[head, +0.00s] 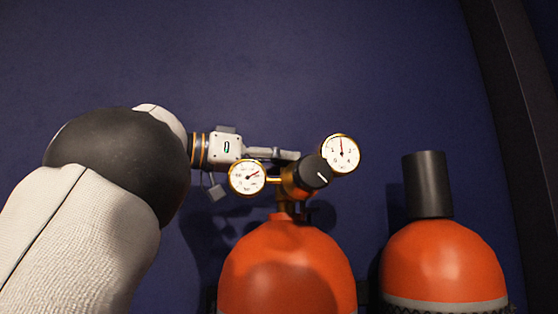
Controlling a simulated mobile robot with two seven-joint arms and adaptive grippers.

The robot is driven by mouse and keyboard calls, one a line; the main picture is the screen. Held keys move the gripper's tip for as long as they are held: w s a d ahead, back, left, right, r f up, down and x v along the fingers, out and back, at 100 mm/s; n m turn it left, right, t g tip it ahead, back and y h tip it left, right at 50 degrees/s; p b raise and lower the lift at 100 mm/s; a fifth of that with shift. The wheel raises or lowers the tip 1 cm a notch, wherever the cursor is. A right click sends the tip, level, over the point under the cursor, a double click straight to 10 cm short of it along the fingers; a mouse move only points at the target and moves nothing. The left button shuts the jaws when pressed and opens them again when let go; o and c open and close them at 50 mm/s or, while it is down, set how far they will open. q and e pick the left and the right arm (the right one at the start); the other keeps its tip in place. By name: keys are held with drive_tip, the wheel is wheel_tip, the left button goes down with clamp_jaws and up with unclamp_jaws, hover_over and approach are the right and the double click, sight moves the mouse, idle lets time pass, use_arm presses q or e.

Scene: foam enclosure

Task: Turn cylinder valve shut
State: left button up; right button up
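An orange gas cylinder (285,268) stands at the bottom middle. A brass regulator body (288,184) sits on its top. A black knob (312,173) with a white mark faces me on the regulator. A left gauge (247,177) and a right gauge (340,153) flank it. My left gripper (290,155) reaches in from the left, behind the left gauge, with its fingers close to the regulator's upper side. The gauge and regulator partly hide the fingers, so I cannot tell whether they touch anything or are open. My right gripper is not in view.
A second orange cylinder (443,262) with a black cap (427,184) stands close on the right. A dark blue wall (300,60) is behind everything. A dark frame post (515,110) runs down the right side. The space above the gauges is clear.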

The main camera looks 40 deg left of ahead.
use_arm(q)
drive_tip(key=m+g+h, duration=0.1)
drive_tip(key=m+h, duration=0.1)
drive_tip(key=m+g+h, duration=0.1)
drive_tip(key=h, duration=0.1)
drive_tip(key=shift+w+a+g, duration=0.15)
drive_tip(key=shift+a+g, duration=0.1)
drive_tip(key=shift+g, duration=0.05)
drive_tip(key=shift+m+g+h, duration=0.5)
drive_tip(key=shift+h, duration=0.1)
drive_tip(key=o, duration=1.2)
drive_tip(key=shift+c, duration=0.2)
drive_tip(key=v, duration=0.7)
drive_tip(key=shift+a, duration=0.1)
